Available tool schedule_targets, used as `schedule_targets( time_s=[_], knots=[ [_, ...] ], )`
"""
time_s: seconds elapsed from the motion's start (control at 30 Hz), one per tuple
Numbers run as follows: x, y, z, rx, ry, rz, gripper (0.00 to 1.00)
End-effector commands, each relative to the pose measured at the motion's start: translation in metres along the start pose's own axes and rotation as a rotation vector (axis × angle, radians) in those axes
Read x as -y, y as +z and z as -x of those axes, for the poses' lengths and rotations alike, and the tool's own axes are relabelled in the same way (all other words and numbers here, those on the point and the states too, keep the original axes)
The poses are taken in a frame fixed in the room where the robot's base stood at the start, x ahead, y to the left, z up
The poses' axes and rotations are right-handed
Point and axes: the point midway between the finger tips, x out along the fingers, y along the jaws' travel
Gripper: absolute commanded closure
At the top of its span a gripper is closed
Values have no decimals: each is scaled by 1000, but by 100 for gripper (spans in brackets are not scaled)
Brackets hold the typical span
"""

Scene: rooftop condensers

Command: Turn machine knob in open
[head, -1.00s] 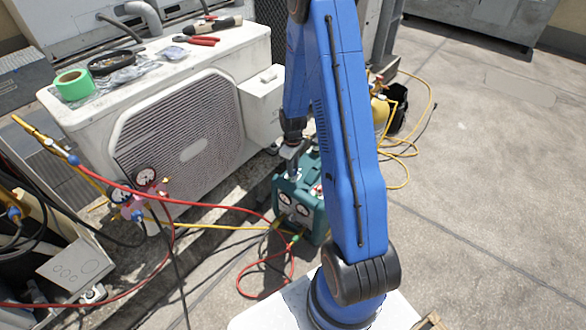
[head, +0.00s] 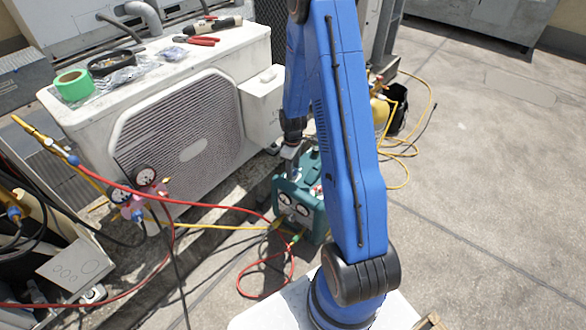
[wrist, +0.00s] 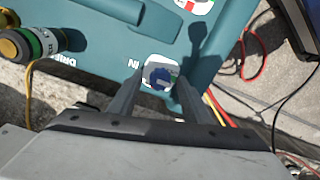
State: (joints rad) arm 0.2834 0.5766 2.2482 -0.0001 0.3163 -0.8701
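The machine is a teal box (head: 312,222) with round gauges, standing on the ground below my arm in the head view. In the wrist view its teal casing (wrist: 95,45) fills the upper part. A small blue knob (wrist: 159,78) sits on a white label with green and red marks, beside the letters "IN". My gripper (wrist: 162,76) is open, with one finger on each side of the knob and visible gaps between. Whether the fingertips reach down to the knob's depth I cannot tell. In the head view my gripper (head: 291,153) is just above the machine, and the knob cannot be made out.
A black-and-green fitting (wrist: 32,43) sticks out left of the knob. Red and yellow hoses (head: 205,205) run from a gauge manifold (head: 140,190) to the machine. A white condenser (head: 185,130) stands behind left. Open concrete (head: 480,180) lies to the right.

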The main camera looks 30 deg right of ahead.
Motion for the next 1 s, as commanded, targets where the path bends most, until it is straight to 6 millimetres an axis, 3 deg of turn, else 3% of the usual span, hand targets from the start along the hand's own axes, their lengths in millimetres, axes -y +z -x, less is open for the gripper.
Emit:
schedule_targets(
  time_s=[0.17, 0.37, 1.0],
  knots=[
    [0, 0, 2, 0, 0, 0, 56],
    [-1, -1, 22, -2, 2, 0, 56],
    [-1, -1, 132, -3, 3, 0, 56]
  ],
)
